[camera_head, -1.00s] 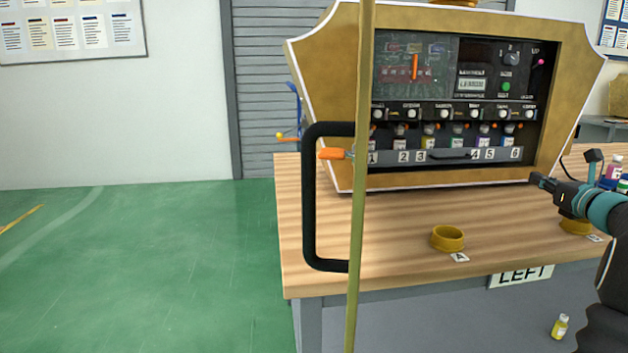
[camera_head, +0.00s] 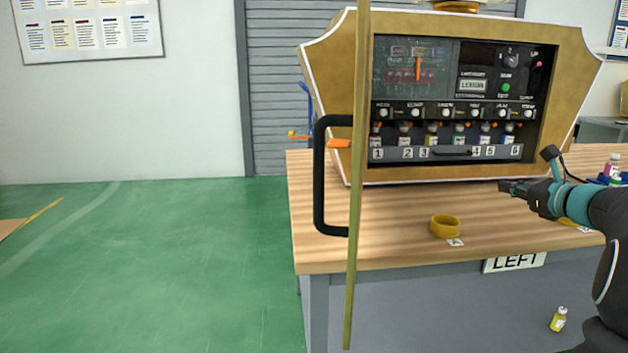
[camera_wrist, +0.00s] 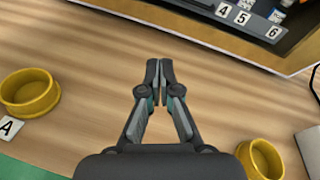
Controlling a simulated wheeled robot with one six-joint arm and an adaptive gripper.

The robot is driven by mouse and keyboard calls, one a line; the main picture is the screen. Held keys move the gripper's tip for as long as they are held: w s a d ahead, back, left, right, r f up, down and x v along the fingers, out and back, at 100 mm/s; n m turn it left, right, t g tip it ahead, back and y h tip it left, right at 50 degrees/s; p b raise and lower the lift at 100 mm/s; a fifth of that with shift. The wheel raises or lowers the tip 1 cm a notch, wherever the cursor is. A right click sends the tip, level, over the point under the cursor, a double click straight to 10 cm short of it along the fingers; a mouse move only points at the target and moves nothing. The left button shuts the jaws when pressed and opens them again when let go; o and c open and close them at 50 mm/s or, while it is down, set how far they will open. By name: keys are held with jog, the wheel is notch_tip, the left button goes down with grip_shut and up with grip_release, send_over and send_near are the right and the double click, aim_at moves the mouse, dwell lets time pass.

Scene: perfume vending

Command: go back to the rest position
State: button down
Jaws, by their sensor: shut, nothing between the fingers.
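My gripper (camera_head: 507,188) is at the right of the head view, above the wooden table, in front of the vending machine (camera_head: 590,62). In the wrist view my gripper (camera_wrist: 159,68) has its two fingers together over bare wood, with nothing between them. The machine has a row of numbered slots holding small bottles behind an opening, and its lower edge also shows at the top of the wrist view.
A yellow ring holder (camera_head: 446,227) stands on the table (camera_head: 400,252); the wrist view shows two such holders. A glass door edge (camera_head: 354,240) with a black handle (camera_head: 319,180) stands open. A yellow bottle (camera_head: 558,320) is low right. Green floor (camera_head: 150,260) is clear at left.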

jog(key=s+a+n+g, duration=0.1)
jog(key=a+n, duration=0.1)
jog(key=a, duration=0.2)
jog(key=s+a+n+g+y, duration=0.1)
jog(key=a+n, duration=0.1)
jog(key=a, duration=0.2)
jog(key=s+a+f+n+g, duration=0.1)
jog(key=a, duration=0.4)
jog(key=shift+s+n+p, duration=0.25)
jog(key=shift+n+p, duration=0.1)
jog(key=shift+n, duration=0.05)
jog(key=s+a+f+n+g+h+p, duration=0.1)
jog(key=s+a+f+n+g, duration=0.2)
jog(key=s+a+n, duration=0.5)
jog(key=s+a+f+n+g+p, duration=0.1)
jog(key=s+a+f+n+g, duration=0.25)
jog(key=s+a+n, duration=0.45)
jog(key=s+f+n+h, duration=0.2)
jog(key=s+n, duration=0.2)
jog(key=s, duration=0.3)
jog(key=s+a+f+n+h+p, duration=0.1)
jog(key=s+f+n, duration=0.2)
jog(key=s, duration=0.4)
jog(key=shift+s+a+f+n+h, duration=0.15)
jog(key=shift+s+f+n+h, duration=0.25)
jog(key=shift+n, duration=0.1)
jog(key=shift+w+g, duration=0.1)
jog(key=shift+g, duration=0.15)
